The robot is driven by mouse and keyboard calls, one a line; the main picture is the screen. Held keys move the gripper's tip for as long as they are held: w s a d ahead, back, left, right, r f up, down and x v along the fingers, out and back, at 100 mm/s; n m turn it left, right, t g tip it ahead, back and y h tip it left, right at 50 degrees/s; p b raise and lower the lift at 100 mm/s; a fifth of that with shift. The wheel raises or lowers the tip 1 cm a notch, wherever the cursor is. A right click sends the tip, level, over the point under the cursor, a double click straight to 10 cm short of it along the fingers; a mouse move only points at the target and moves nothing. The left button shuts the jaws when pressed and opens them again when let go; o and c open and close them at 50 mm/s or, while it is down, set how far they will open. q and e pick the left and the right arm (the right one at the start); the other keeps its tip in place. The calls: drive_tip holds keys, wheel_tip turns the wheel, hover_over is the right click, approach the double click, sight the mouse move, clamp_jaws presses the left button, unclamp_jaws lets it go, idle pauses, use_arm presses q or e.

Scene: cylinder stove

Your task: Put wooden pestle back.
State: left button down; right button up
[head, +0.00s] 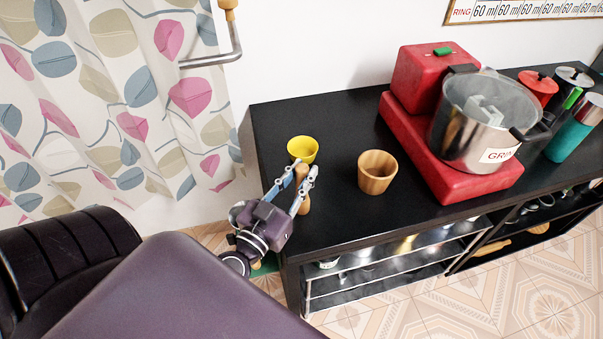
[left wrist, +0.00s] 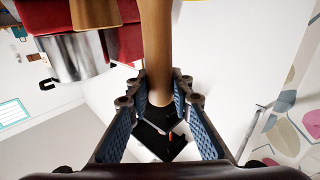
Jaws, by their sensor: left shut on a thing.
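The wooden pestle (head: 304,202) is between the fingers of my left gripper (head: 303,177), near the left front part of the black table. My left gripper is shut on it. In the left wrist view the pestle (left wrist: 157,45) runs lengthwise from between the blue finger pads (left wrist: 160,100) to the top edge. A wooden mortar-like cup (head: 377,173) stands upright on the table, to the right of the gripper and apart from it. I cannot see its inside fully. My right gripper is in neither view.
A yellow cup (head: 303,149) stands just behind my left gripper. A red machine (head: 450,180) with a steel pot (head: 478,125) fills the table's middle right. The black tabletop (head: 335,120) is clear behind the cups. A curtain (head: 130,90) hangs at left.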

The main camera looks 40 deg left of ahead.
use_arm(q)
drive_tip(key=c, duration=1.7)
unclamp_jaws()
drive_tip(key=shift+f, duration=0.1)
drive_tip(key=shift+r+p, duration=0.2)
drive_tip(key=shift+p, duration=0.1)
drive_tip(key=shift+s+d+f+b, duration=0.1)
drive_tip(key=shift+s+d+b, duration=0.1)
drive_tip(key=shift+s+b, duration=1.35)
drive_tip(key=shift+s+d+f+b, duration=0.15)
drive_tip(key=shift+s+b, duration=0.5)
drive_tip(key=shift+s, duration=1.8)
drive_tip(key=shift+s+d+b, duration=0.2)
drive_tip(key=shift+s+b, duration=0.9)
drive_tip(key=shift+s, duration=0.9)
